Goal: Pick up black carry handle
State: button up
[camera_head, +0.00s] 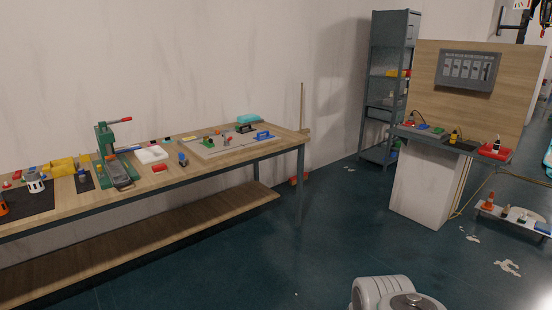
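I cannot pick out the black carry handle with certainty. A small dark item (245,128) lies near the right end of the long workbench (215,185), just below a teal object, and it is too small to tell its shape. My gripper is not in view. Only a rounded light grey part of my own arm shows at the bottom edge, far from the bench.
A green press (106,150) stands on the bench among several small tools. A grey shelf (394,60) stands in the back corner. At right is a white pedestal (418,185) with a wooden panel (425,65). The dark floor (315,240) between is mostly clear.

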aim_at(240, 131)
jog(key=z, duration=0.3)
jog(key=i, duration=2.6)
jog(key=u, duration=0.6)
jog(key=i, duration=1.7)
jog(key=u, duration=1.25)
jog(key=i, duration=0.65)
jog(key=u, duration=0.25)
